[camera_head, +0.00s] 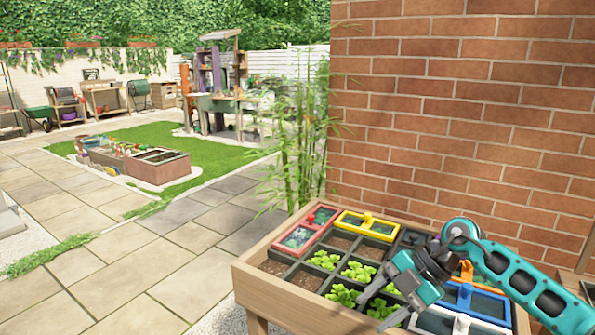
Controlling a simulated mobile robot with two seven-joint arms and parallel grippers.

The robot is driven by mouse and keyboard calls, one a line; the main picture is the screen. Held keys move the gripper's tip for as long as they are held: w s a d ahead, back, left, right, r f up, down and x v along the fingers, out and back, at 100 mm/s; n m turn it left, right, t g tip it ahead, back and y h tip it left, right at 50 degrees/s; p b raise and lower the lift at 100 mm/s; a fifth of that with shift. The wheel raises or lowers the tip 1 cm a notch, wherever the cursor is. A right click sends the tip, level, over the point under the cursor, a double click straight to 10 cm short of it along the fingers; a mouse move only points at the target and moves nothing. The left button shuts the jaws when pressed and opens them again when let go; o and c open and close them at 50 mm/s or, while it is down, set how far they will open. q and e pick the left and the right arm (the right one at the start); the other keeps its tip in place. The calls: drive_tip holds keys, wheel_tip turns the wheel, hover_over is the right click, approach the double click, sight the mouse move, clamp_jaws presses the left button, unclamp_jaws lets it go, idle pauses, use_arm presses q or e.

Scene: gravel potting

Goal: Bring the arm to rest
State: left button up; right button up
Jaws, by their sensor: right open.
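My right gripper (377,307) is open above the front part of a wooden planter table (280,308), with its arm coming in from the right edge. Its fingers point down and left, close over small green plants (342,295). I see nothing held between the fingers. Whether a finger touches the leaves I cannot tell. My left gripper is not in view.
The planter table has dark-walled compartments, some with soil (305,280), others under red (300,238), yellow (366,226), blue and white framed lids. A brick wall (460,110) stands close behind it. Bamboo (300,140) grows at its back left. Paving (150,270) lies clear to the left.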

drive_tip(key=s+a+r+m+t+y, duration=0.2)
drive_tip(key=s+a+t+y, duration=0.3)
drive_tip(key=a+y, duration=0.55)
drive_tip(key=s+d+f+m+t+h+p, duration=0.1)
drive_tip(key=s+d+f+m+t+h, duration=0.1)
drive_tip(key=d+f+m+t+h, duration=0.5)
drive_tip(key=s+d+f+m+t+h, duration=0.15)
drive_tip(key=m+t+h, duration=0.3)
drive_tip(key=m, duration=0.55)
drive_tip(key=s+d+f+m+g+h, duration=0.2)
drive_tip(key=s+f, duration=0.3)
drive_tip(key=s, duration=0.1)
drive_tip(key=s+d+f+m+g+h, duration=0.2)
drive_tip(key=s+f+g+h, duration=0.1)
drive_tip(key=s+f, duration=0.3)
drive_tip(key=shift+s+d+f+g+p, duration=0.3)
drive_tip(key=shift+d+g, duration=0.05)
drive_tip(key=shift+d, duration=0.05)
